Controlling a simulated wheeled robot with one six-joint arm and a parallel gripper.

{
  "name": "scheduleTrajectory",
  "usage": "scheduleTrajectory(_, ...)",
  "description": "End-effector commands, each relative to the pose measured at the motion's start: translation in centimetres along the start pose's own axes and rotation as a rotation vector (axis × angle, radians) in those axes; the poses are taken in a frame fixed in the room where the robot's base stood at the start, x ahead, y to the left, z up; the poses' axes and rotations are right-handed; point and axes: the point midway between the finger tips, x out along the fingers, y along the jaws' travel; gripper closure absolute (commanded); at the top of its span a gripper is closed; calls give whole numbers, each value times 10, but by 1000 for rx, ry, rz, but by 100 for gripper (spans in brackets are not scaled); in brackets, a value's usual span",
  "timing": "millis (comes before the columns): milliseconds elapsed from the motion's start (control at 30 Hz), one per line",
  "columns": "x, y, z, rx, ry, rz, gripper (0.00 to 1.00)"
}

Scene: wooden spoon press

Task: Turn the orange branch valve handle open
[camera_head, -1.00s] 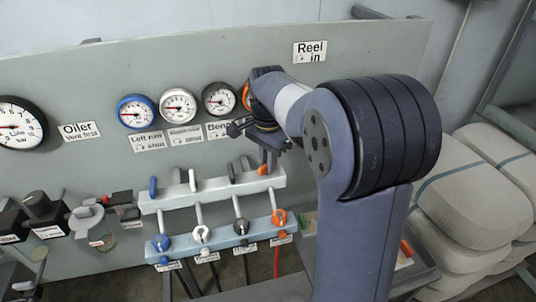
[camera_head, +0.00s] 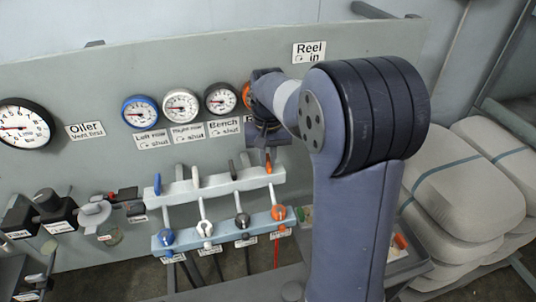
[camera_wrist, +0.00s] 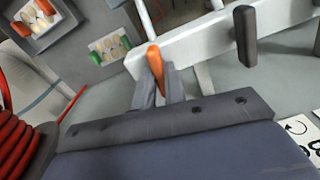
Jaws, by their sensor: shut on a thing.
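The orange branch valve handle (camera_wrist: 155,59) is a small lever on the white manifold bar (camera_wrist: 190,41). In the wrist view it stands between the two fingers of my gripper (camera_wrist: 158,88), which is shut on it. In the head view the orange handle (camera_head: 268,162) shows at the right end of the bar, just below my gripper (camera_head: 268,147). It points roughly upright there. The fingertips are small and partly hidden in the head view. The orange gauge above is mostly hidden behind my arm.
A dark grey handle (camera_wrist: 245,36) stands beside the orange one. Blue (camera_head: 157,184) and white (camera_head: 195,177) handles are farther left on the bar. A lower rail (camera_head: 222,231) carries several coloured knobs. A red hose coil (camera_wrist: 18,125) is near my wrist. Grey sacks (camera_head: 465,185) lie at right.

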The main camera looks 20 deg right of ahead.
Motion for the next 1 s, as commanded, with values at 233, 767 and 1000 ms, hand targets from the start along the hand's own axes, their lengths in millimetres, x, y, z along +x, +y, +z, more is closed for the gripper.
scheduleTrajectory(233,-1,0,0,-113,1,0,100)
scheduleTrajectory(767,-1,0,0,-166,1,0,100)
scheduleTrajectory(1000,-1,0,0,-165,1,0,79)
